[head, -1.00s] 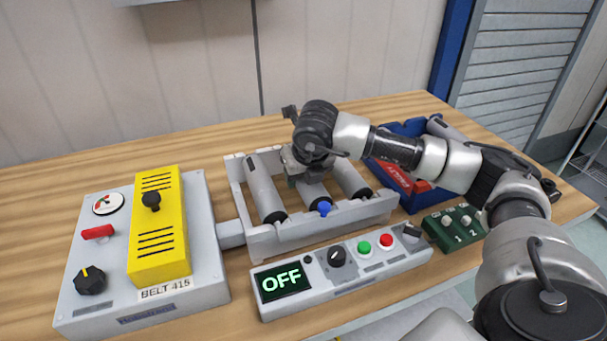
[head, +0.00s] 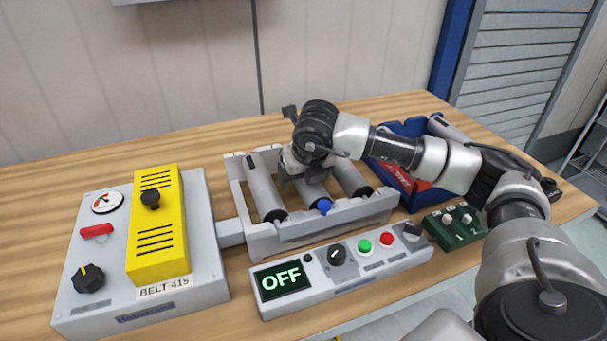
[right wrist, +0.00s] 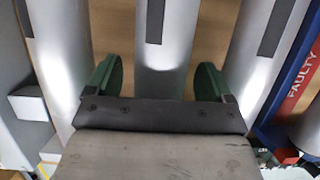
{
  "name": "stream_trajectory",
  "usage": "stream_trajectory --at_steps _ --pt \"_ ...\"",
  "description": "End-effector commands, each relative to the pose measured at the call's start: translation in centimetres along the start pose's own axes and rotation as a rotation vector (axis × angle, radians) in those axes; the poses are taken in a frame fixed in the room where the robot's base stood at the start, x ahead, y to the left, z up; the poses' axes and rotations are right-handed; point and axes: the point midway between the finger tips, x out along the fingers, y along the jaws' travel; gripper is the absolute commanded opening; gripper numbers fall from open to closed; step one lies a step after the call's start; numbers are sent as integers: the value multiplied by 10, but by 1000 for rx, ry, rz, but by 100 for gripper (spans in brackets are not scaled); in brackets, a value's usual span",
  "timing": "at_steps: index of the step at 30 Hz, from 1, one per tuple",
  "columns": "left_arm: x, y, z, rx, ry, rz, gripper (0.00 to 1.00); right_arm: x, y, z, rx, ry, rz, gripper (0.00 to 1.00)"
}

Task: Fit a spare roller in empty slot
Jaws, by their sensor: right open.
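A light grey conveyor frame (head: 262,240) on the table holds three grey rollers side by side. The left roller (head: 264,186) and right roller (head: 352,178) have dark front ends. The middle roller (head: 318,194) has a blue front end at the front rail; its rear is hidden by my right gripper (head: 303,180). In the right wrist view, the green fingers of my right gripper (right wrist: 160,80) are open, one on each side of the middle roller (right wrist: 164,50), with visible gaps. My left gripper is not in view.
A blue bin (head: 415,203) with a red FAULTY label and a roller (head: 447,127) stands right, partly behind my arm. A control panel (head: 345,283) reading OFF, a green box (head: 455,240) and a BELT 415 unit (head: 205,270) surround the frame. The back-left table is clear.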

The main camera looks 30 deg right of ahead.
Motion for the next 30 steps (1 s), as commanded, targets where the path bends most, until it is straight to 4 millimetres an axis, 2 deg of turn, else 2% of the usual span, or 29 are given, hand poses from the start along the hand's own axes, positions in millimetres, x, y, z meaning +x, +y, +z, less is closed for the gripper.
stream_trajectory --at_steps 5,8,21,25,30 --pt "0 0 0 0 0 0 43 0 0 -1 0 3 -1 83" --pt "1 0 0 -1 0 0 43 -9 0 0 0 1 1 83" --pt "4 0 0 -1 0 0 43 -90 0 0 0 -2 1 83" --pt "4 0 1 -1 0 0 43 -103 0 0 0 0 0 83" --pt "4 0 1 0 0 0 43 -108 0 0 0 0 1 83"
